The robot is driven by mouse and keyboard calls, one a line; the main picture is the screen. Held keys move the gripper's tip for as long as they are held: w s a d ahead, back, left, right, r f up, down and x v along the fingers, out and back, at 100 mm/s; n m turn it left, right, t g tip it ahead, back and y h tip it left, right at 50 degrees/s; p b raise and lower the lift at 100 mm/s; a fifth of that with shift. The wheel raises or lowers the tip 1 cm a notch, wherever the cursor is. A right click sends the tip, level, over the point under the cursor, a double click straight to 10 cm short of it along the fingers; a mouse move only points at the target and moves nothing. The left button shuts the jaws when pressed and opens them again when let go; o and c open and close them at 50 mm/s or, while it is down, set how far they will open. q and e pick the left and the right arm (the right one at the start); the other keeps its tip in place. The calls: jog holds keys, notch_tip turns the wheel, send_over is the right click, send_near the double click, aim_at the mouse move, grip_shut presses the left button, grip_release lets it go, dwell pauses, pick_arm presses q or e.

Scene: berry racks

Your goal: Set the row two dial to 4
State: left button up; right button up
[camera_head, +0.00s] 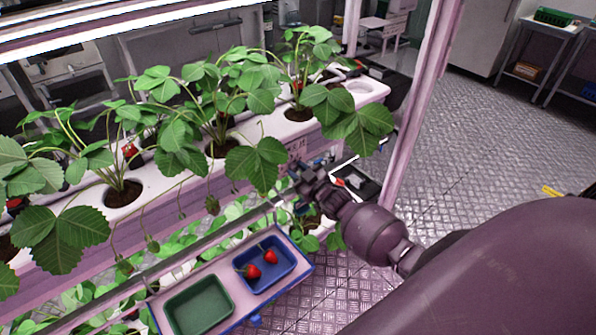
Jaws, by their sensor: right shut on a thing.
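My right gripper (304,178) reaches in from the right to the end of the planted white trough (365,100). It is shut on a small part there, which I take to be the row two dial. The fingers and leaves hide the dial, so its pointer and numbers cannot be read. A dark box with a pale panel (354,181) and a small red mark sits just right of the fingers. My left gripper is not in view.
Strawberry plants (215,110) fill the trough, and leaves (360,122) hang close above the gripper. Below is a tray (225,268) with a green bin (199,304) and a blue bin (283,256) holding two strawberries. A pink rack post (420,95) stands to the right. Floor beyond is open.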

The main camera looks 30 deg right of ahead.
jog(key=o, duration=0.9)
jog(key=s, duration=1.1)
jog(key=shift+d, duration=0.4)
jog(key=shift+w, duration=0.1)
jog(key=s+a+f+m+g, duration=0.1)
jog(key=s+a+g, duration=0.1)
jog(key=s, duration=0.4)
jog(key=s+a+f+m+g+h, duration=0.1)
jog(key=s+a+f+g, duration=0.1)
jog(key=s+a, duration=0.3)
jog(key=s+a+f+m+g, duration=0.1)
jog(key=s+a+f+g, duration=0.1)
jog(key=s+a, duration=0.2)
jog(key=shift+s+a+f+m, duration=0.1)
jog(key=shift+s+f+m, duration=0.1)
jog(key=shift+s, duration=0.65)
jog(key=shift+s+a+f+m, duration=0.1)
jog(key=shift+s+m, duration=0.1)
jog(key=shift+s, duration=0.65)
